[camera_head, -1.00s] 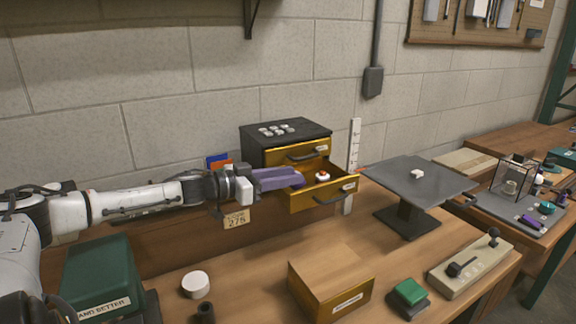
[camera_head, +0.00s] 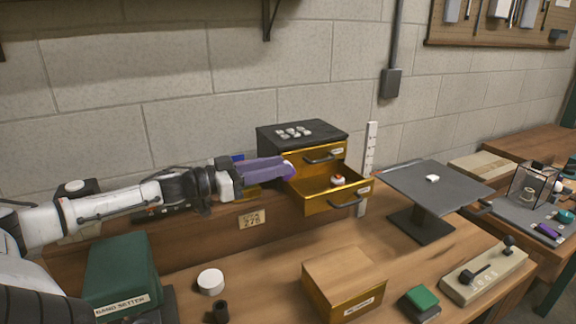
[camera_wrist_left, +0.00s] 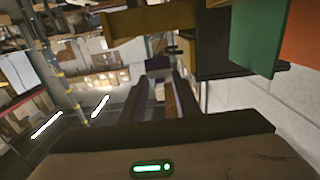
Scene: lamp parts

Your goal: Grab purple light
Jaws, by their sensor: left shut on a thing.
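My left gripper (camera_head: 288,169) has long purple fingers and reaches in from the left, beside the open yellow drawer (camera_head: 323,201). It is shut on a small purple thing at its fingertips, seemingly the purple light (camera_head: 291,173); the fingers hide most of it. In the left wrist view the two fingers (camera_wrist_left: 160,84) point away from the camera, and the held thing is hard to make out. A small white and red part (camera_head: 337,180) sits in the drawer. My right gripper is not in view.
The black-topped cabinet (camera_head: 300,135) stands behind the drawer. A grey raised plate (camera_head: 436,186) is to the right, with a white piece on it. A wooden box (camera_head: 344,270), green box (camera_head: 122,262) and white disc (camera_head: 211,281) stand in front. A white ruler (camera_head: 369,150) stands beside the cabinet.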

